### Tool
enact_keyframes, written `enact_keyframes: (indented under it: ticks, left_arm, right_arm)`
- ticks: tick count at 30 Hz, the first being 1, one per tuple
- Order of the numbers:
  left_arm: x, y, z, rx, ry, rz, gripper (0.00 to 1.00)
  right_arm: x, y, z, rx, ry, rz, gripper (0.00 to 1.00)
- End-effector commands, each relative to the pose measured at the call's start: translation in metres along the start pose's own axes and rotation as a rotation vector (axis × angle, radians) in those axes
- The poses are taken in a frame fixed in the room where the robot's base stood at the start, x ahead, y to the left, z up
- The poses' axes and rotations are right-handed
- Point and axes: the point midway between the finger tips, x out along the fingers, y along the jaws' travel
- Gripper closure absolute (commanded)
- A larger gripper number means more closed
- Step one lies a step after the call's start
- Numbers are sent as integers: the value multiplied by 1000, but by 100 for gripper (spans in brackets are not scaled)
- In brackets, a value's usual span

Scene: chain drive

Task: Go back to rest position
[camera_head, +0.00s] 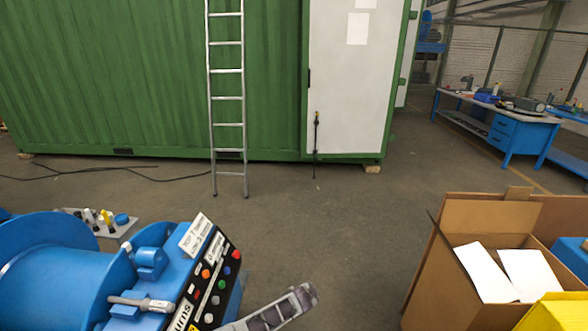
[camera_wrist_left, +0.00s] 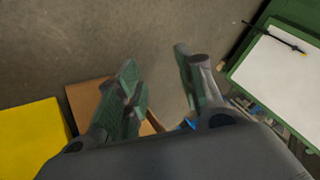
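My left gripper (camera_head: 288,307) shows at the bottom middle of the head view, to the right of the blue machine's control panel and over the floor. In the left wrist view my left gripper (camera_wrist_left: 155,56) has its two green-padded fingers spread apart, with nothing between them but floor. My right gripper is not in view.
A blue machine (camera_head: 50,270) with a button panel (camera_head: 213,278) stands at the lower left. An open cardboard box (camera_head: 437,280) with white sheets and a yellow object (camera_head: 555,313) are at the lower right. A ladder (camera_head: 228,98) leans on a green container (camera_head: 110,80). The middle floor is clear.

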Motion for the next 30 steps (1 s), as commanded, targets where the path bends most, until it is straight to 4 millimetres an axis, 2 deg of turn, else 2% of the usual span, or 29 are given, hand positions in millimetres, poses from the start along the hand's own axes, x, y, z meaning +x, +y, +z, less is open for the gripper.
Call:
enact_keyframes:
  ticks: [8,14,20,26,30]
  left_arm:
    - [6,7,24,-156,89,10,62]
    - [10,17,63,-276,105,10,62]
    - [13,36,123,-400,71,9,62]
    - [11,69,200,-527,-12,14,62]
    - [4,98,256,-607,-80,19,62]
  right_arm:
    - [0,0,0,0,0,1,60]
    - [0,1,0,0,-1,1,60]
    - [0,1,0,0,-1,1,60]
    - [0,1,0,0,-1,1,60]
    - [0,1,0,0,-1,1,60]
